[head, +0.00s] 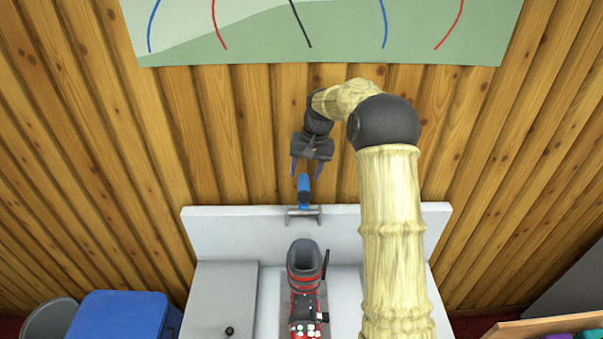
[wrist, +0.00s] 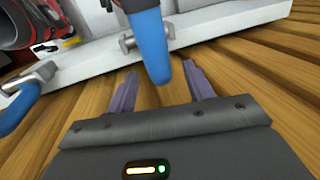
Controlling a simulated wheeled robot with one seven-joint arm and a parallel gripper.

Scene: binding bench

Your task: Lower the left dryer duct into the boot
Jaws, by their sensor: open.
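The blue left dryer duct (head: 304,188) stands up from a metal bracket (head: 303,214) at the bench's back panel. My gripper (head: 305,174) is open just above and behind it in the head view. In the wrist view, the duct (wrist: 151,45) reaches into the space between the two purple fingers of my gripper (wrist: 160,72). Gaps show on both sides, and I see no grip on it. The boot (head: 305,258), dark grey and red with an open top, stands upright on the bench in front of the duct.
Another blue duct (wrist: 17,108) with a metal clamp shows at the left of the wrist view; my arm probably hides it in the head view. The plank wall (head: 215,130) is close behind. A blue bin (head: 122,312) stands at the lower left.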

